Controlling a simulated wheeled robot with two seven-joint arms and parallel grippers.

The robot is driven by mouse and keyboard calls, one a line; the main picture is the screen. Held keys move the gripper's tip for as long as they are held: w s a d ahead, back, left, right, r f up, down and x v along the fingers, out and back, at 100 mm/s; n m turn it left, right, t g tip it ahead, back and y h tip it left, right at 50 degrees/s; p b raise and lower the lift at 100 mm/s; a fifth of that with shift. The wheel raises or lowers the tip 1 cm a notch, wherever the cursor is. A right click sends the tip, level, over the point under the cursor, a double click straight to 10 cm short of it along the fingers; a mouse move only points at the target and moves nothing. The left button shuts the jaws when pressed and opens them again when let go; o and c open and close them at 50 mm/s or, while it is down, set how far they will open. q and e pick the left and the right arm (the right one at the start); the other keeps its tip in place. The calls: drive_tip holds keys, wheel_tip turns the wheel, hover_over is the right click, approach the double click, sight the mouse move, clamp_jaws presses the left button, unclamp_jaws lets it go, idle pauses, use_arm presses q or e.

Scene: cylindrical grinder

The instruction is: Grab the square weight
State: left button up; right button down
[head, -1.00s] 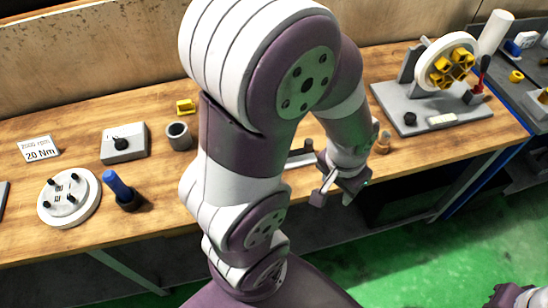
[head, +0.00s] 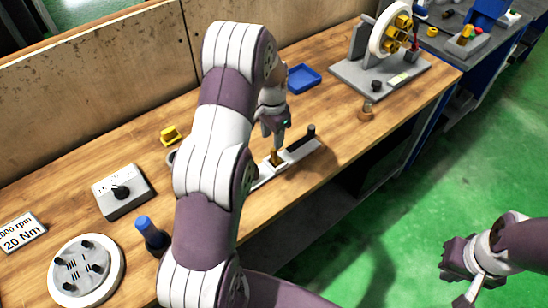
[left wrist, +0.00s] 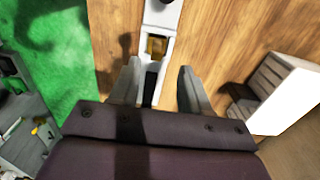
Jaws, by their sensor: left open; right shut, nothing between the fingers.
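A small brass-coloured block (head: 276,158), seemingly the square weight, sits at a long grey holder (head: 301,151) near the table's front edge. In the left wrist view a brass-coloured piece (left wrist: 156,46) shows inside the pale holder's slot, ahead of the fingers. My left gripper (head: 274,138) points down just above the block in the head view. In the left wrist view my left gripper (left wrist: 160,88) is open with its fingers apart, and a dark bar of the holder lies between them. My right gripper (head: 452,262) is shut and empty over the green floor, away from the table.
A brass piece with a knob (head: 366,112) stands right of the holder. A grey base with a wheel fixture (head: 380,75) and a blue tray (head: 303,78) are farther back. A grey knob box (head: 123,190), round plate (head: 85,270) and blue-handled tool (head: 150,236) stand left.

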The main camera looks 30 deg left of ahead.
sight(276, 156)
use_arm(q)
drive_tip(key=f, duration=0.2)
drive_tip(key=f+p, duration=0.1)
drive_tip(key=f, duration=0.1)
drive_tip(key=f+p, duration=0.1)
drive_tip(key=f, duration=0.1)
drive_tip(key=shift+w+d+f, duration=0.15)
drive_tip(key=shift+w+d, duration=0.05)
drive_tip(key=shift+d, duration=0.1)
drive_tip(key=shift+f, duration=0.3)
drive_tip(key=shift+s, duration=0.1)
clamp_jaws()
drive_tip(key=shift+r, duration=0.1)
